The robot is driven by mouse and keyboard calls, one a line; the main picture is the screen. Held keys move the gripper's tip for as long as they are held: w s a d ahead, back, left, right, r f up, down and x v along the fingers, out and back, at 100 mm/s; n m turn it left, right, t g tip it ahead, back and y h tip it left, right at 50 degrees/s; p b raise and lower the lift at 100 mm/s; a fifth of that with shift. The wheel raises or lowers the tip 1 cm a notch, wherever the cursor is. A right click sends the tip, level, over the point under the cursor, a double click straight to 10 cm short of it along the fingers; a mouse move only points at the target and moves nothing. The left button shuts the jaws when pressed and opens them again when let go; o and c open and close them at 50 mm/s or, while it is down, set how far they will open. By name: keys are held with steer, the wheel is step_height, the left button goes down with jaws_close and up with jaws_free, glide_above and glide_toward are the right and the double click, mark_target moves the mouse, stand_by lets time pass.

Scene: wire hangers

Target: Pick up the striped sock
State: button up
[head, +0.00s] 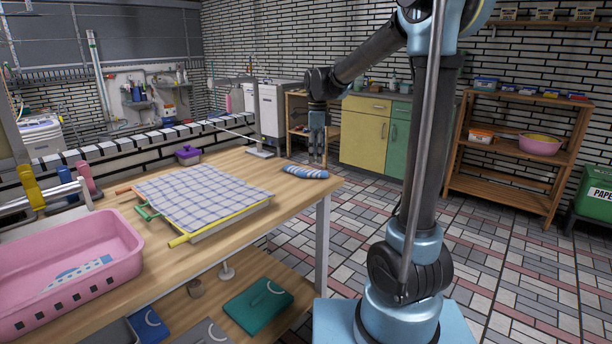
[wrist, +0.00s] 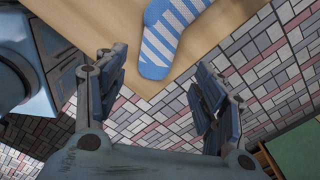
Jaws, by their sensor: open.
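A blue-and-white striped sock (head: 305,172) lies flat near the far right corner of the wooden table (head: 262,176). It also shows at the top of the wrist view (wrist: 172,36), where its upper end is cut off by the frame. My gripper (head: 317,150) hangs above and slightly right of the sock, near the table's edge. In the wrist view my gripper (wrist: 160,85) is open and empty, with the sock ahead of the gap between its fingers. Another blue-and-white patterned piece (head: 78,272) lies in the pink basket (head: 75,243) at the left.
A checked cloth (head: 200,190) with hangers at its edges lies mid-table. A purple pot (head: 188,155) and a lamp-like stand (head: 259,152) are at the back. The table ends just right of the sock, with tiled floor beyond. A shelf below holds several folded items.

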mark_target(318, 172)
steer(key=shift+s+d+f, duration=0.15)
steer(key=shift+f, duration=1.45)
steer(key=shift+s+d+f, duration=0.1)
steer(key=shift+f, duration=1.5)
steer(key=c, duration=0.9)
